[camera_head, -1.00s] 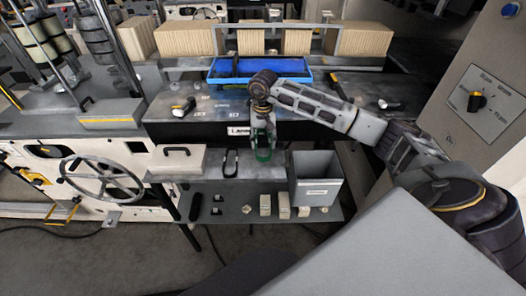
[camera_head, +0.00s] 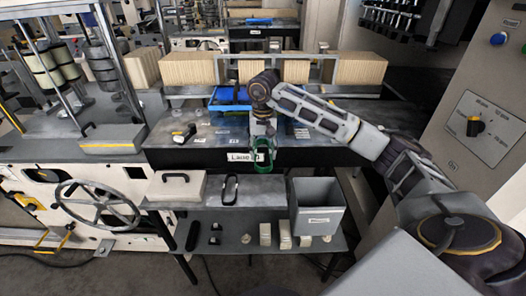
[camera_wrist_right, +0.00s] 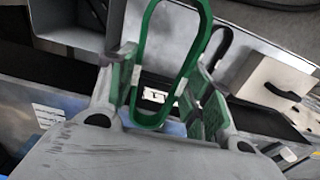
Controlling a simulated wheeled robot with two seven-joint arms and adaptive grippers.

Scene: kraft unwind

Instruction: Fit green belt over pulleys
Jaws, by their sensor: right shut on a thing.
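My right gripper (camera_head: 263,138) is at the front edge of the dark bench (camera_head: 190,158), pointing down beside the white label. It is shut on a green belt (camera_head: 264,160), which hangs as a loop below the fingers. In the right wrist view, the green belt (camera_wrist_right: 139,45) is a long upright oval between the two green-padded fingers of the right gripper (camera_wrist_right: 160,66). I cannot make out the pulleys in either view. My left gripper is not in view.
A blue tray (camera_head: 228,105) lies on the bench behind the arm. A yellow-and-black tool (camera_head: 185,133) lies at the left. Below are a shelf (camera_head: 205,240) with small blocks, a grey bin (camera_head: 316,213), a handled case (camera_head: 177,189) and a black loop (camera_head: 230,188). A control cabinet (camera_head: 475,160) stands at right.

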